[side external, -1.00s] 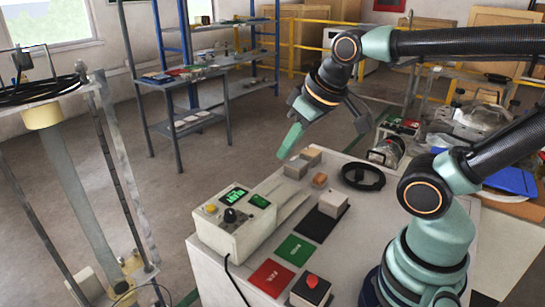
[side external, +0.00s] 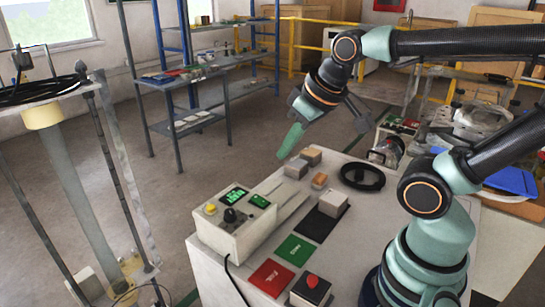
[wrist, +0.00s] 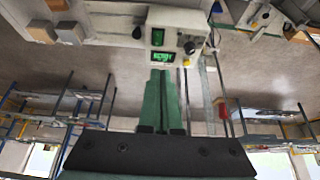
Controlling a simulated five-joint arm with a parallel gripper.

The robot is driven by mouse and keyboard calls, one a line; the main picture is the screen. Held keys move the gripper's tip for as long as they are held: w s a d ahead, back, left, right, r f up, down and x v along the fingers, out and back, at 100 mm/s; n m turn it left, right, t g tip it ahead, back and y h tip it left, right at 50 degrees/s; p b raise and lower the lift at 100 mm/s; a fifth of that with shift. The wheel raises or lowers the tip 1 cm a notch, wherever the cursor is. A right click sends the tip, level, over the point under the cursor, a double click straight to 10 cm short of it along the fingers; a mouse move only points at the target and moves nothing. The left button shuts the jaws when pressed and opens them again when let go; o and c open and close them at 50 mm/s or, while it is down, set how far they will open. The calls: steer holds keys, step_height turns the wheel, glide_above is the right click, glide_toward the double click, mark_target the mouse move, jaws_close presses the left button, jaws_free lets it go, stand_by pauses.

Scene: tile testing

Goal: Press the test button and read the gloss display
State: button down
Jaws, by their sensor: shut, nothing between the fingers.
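A pale tester box (side external: 232,238) stands at the front left of the white table (side external: 345,240). The display characters are too small to read. My gripper (side external: 284,155) is shut and empty, its teal fingers pointing down beyond the box, above the table's far left edge. In the wrist view the box (wrist: 175,20) appears upside down past the fingertips (wrist: 161,72), with the displays (wrist: 160,57) and yellow button (wrist: 187,63). The fingers appear clear of the button.
A red button on a black box (side external: 312,288) sits at the table's front, beside red (side external: 270,277) and green (side external: 296,249) plates. Several tile blocks (side external: 310,156) and a black ring (side external: 362,177) lie behind.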

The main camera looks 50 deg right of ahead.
steer(key=shift+w, duration=0.1)
stand_by(0.4)
steer(key=m+t+y, duration=0.2)
steer(key=m+t, duration=0.1)
steer(key=m, duration=0.5)
glide_above(215, 212)
steer(key=shift+a+f, duration=0.15)
steer(key=shift+f, duration=1.85)
steer(key=shift+f, duration=0.1)
steer(key=shift+f, duration=4.3)
steer(key=shift+f, duration=0.1)
steer(key=shift+f, duration=0.3)
